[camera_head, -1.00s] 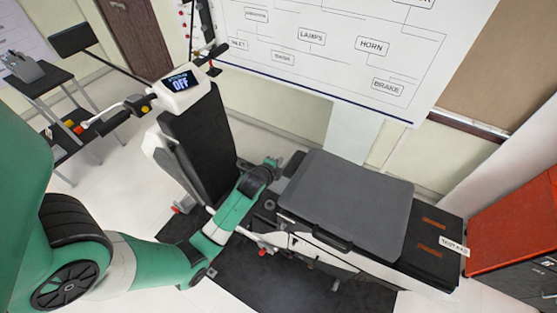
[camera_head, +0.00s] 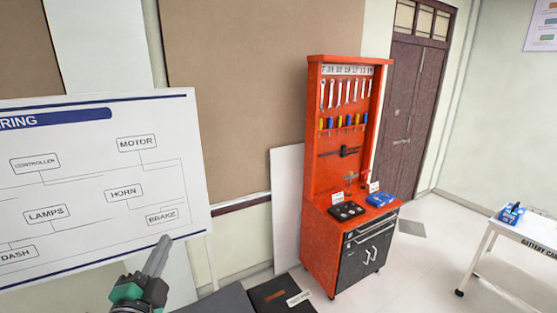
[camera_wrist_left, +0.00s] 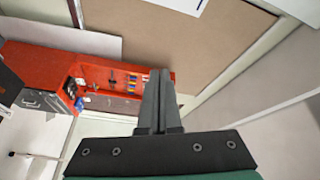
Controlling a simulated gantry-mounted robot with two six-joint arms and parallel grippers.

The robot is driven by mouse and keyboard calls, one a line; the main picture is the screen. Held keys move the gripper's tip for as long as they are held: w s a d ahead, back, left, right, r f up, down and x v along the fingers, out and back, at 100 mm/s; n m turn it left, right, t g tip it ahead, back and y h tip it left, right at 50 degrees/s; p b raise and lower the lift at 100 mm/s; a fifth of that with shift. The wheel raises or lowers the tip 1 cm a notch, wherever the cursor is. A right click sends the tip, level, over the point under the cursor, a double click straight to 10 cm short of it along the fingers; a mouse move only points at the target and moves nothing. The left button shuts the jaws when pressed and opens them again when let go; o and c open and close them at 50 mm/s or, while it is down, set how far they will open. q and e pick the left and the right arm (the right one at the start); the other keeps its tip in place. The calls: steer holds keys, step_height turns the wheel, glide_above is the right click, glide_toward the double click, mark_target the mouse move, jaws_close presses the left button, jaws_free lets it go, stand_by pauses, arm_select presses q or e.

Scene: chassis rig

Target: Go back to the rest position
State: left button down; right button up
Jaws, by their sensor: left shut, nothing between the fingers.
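My left gripper (camera_head: 160,256) points up at the bottom left of the head view, in front of the lower right part of the wiring board. It is shut with nothing in it. In the left wrist view its two dark fingers (camera_wrist_left: 158,75) lie together, side by side, and no object is between them. My right gripper is in neither view.
A wiring diagram board (camera_head: 85,205) stands at the left. A red tool cabinet (camera_head: 318,220) with wrenches stands at centre right. A white battery cart (camera_head: 530,232) is at the far right. The edge of a dark flat surface (camera_head: 215,302) shows at the bottom. The floor between cabinet and cart is clear.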

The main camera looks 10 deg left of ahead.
arm_select(q)
steer(key=s+d+r+n+t+h, duration=0.1)
steer(key=s+d+r+t, duration=0.1)
steer(key=d+r, duration=0.35)
steer(key=s+d+r+t+h, duration=0.1)
steer(key=d+r+t+h, duration=0.15)
steer(key=r, duration=0.55)
steer(key=s+d+r+n+t+h, duration=0.2)
steer(key=s+d+r+n+t, duration=0.15)
steer(key=s+r, duration=0.3)
steer(key=s+d+r+n+t+h, duration=0.2)
steer(key=s+d+r+n, duration=0.15)
steer(key=s+r, duration=0.3)
step_height(320, 180, up, 13)
steer(key=n+p, duration=0.1)
steer(key=p, duration=1.1)
steer(key=shift+w+a+n+g, duration=0.3)
steer(key=shift+w+a, duration=0.1)
